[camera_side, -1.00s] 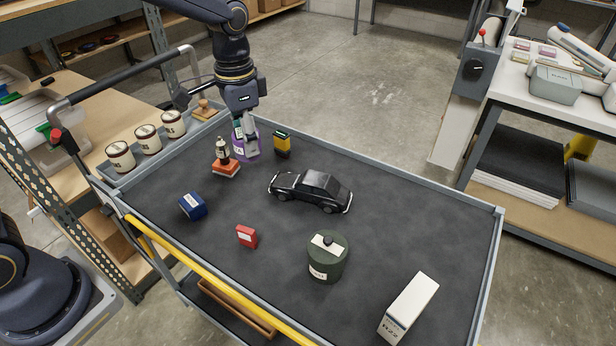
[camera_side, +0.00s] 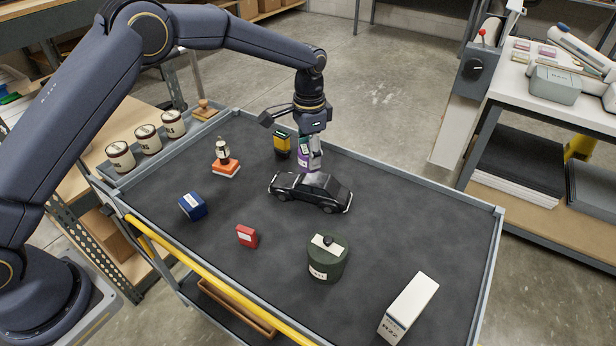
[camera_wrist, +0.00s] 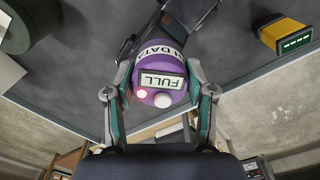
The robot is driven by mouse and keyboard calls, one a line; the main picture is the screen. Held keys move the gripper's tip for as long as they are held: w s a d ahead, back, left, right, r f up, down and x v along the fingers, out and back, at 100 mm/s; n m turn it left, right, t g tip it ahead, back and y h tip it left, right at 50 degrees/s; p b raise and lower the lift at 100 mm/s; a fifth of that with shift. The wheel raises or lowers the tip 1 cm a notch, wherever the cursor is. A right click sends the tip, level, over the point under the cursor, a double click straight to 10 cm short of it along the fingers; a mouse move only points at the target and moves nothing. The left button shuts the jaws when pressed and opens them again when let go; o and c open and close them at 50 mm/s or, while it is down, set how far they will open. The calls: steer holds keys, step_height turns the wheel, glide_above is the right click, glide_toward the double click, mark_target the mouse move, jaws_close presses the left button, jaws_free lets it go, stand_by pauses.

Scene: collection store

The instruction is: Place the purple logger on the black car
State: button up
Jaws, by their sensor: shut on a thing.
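The purple logger (camera_wrist: 165,69) is between my gripper's fingers in the wrist view, with its "FULL" display and a lit red lamp facing the camera. In the side view the logger (camera_side: 303,158) is mostly hidden by my gripper (camera_side: 311,160), which is shut on it. The black car (camera_side: 312,191) stands on the dark cart top. The logger appears above or just behind the car's roof in the side view; I cannot tell whether they touch. In the wrist view the car (camera_wrist: 190,18) is partly hidden behind the logger.
A yellow logger (camera_side: 283,143) stands just left of my gripper. A green canister (camera_side: 328,258), red box (camera_side: 246,236), blue box (camera_side: 193,206), orange-based bottle (camera_side: 225,168) and white box (camera_side: 408,308) stand around the car. The cart's right side is mostly clear.

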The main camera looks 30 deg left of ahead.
steer(key=shift+w+f, duration=0.2)
steer(key=shift+f, duration=1.55)
steer(key=shift+f, duration=0.1)
steer(key=o, duration=1.2)
